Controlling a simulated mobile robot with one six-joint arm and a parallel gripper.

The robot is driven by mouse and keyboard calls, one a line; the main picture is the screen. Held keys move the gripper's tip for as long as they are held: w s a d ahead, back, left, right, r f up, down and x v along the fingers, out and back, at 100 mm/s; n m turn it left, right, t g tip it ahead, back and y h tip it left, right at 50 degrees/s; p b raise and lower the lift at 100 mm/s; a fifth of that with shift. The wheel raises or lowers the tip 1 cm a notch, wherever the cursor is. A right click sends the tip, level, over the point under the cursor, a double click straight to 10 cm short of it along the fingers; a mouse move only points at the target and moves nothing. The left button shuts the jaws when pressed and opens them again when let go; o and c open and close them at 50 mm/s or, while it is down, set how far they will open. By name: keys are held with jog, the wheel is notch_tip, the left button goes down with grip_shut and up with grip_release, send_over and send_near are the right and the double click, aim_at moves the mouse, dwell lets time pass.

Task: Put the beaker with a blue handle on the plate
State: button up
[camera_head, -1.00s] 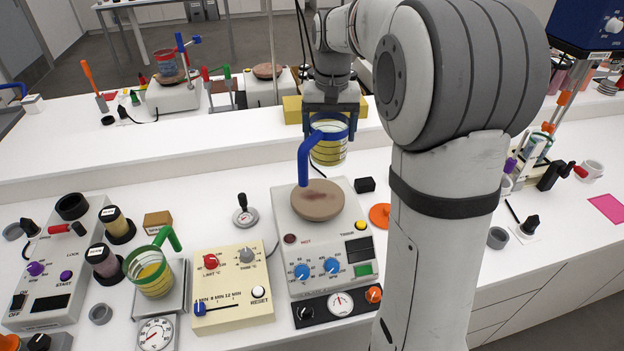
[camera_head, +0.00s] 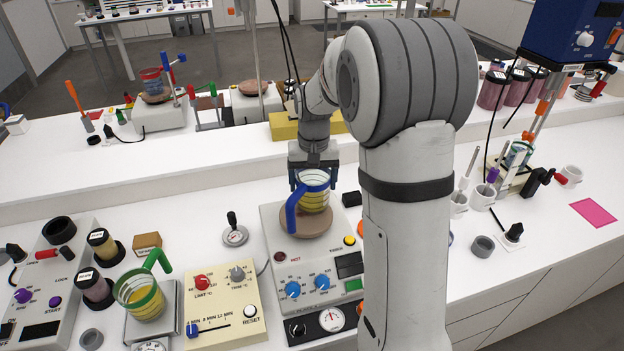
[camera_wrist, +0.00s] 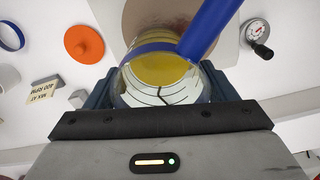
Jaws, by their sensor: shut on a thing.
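The beaker with a blue handle (camera_head: 315,197) holds yellow liquid and has dark line markings. My gripper (camera_head: 314,180) is shut on it from behind, with a finger at each side. In the wrist view the beaker (camera_wrist: 165,80) sits between my fingers, its blue handle pointing away from my gripper. The plate (camera_head: 306,226) is the round brown disc on top of the white hotplate device. The beaker is upright over the plate; whether its base touches it I cannot tell. In the wrist view the plate (camera_wrist: 140,17) shows partly behind the beaker.
A green-handled beaker (camera_head: 143,297) stands on a scale at the left. A cream control box (camera_head: 222,308) is beside the hotplate (camera_head: 270,240). A small black block (camera_head: 351,199) lies to its right. A yellow block (camera_head: 285,127) sits on the raised ledge behind.

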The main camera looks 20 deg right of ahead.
jog(key=shift+f, duration=0.15)
jog(key=o, duration=1.2)
jog(key=shift+c, duration=0.2)
notch_tip(320, 180, up, 11)
jog(key=b, duration=0.2)
jog(key=s+a+f+n+t, duration=0.1)
jog(key=s+f+t, duration=0.1)
jog(key=s, duration=1)
jog(key=s+a+f+n+t, duration=0.1)
jog(key=s+a+f, duration=0.1)
jog(key=s, duration=1.1)
jog(key=shift+t, duration=0.4)
